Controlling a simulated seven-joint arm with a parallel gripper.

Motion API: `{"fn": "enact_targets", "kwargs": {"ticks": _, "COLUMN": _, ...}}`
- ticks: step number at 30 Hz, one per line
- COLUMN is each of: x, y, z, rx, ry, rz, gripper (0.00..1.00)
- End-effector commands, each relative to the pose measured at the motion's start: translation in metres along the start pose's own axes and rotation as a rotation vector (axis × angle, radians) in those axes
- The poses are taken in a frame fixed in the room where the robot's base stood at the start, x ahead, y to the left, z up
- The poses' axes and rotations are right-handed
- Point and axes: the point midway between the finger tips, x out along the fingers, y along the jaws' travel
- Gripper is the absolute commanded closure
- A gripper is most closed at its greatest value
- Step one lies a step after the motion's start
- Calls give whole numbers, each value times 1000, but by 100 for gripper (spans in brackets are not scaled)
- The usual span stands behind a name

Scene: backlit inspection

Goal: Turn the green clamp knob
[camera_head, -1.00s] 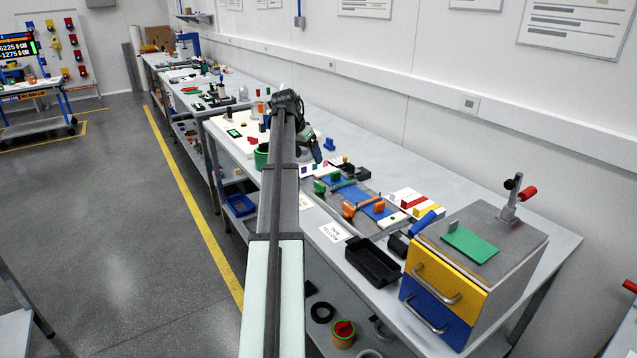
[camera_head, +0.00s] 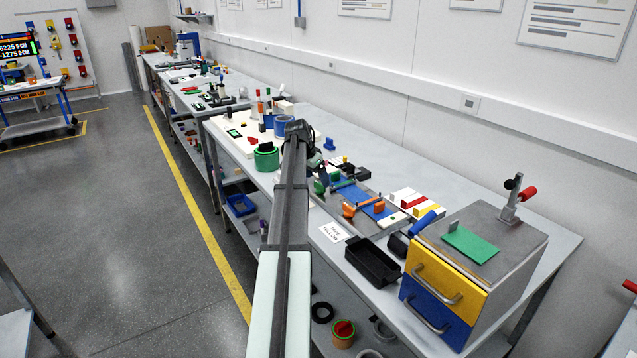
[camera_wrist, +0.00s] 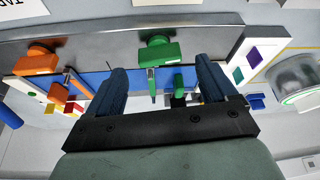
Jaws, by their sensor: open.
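The green clamp knob (camera_wrist: 158,52) is a block-shaped handle on a grey plate with a blue strip, at the upper middle of the wrist view. In the head view the green knob (camera_head: 319,187) shows just below my gripper (camera_head: 321,170), which is partly hidden by my arm. In the wrist view my gripper (camera_wrist: 160,68) is open, with its two dark blue fingers on either side of the green knob's place in the picture. Nothing is between the fingers that I can see gripped. Whether a finger touches the knob, I cannot tell.
An orange clamp knob (camera_wrist: 38,62) sits beside the green one, on the same fixture. A black tray (camera_head: 373,262) and a drawer unit (camera_head: 475,255) stand to the right. A green cup (camera_head: 266,158) stands to the left.

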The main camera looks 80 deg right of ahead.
Motion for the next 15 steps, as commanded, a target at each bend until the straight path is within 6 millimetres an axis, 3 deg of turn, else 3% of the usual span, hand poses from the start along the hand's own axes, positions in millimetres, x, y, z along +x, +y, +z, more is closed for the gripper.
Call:
{"fn": "enact_targets", "kwargs": {"ticks": 6, "x": 24, "y": 0, "z": 0, "rx": 0, "ry": 0, "rz": 0, "gripper": 15}}
{"fn": "enact_targets", "kwargs": {"ticks": 15, "x": 31, "y": 0, "z": 0, "rx": -1, "ry": -1, "rz": 0, "gripper": 15}}
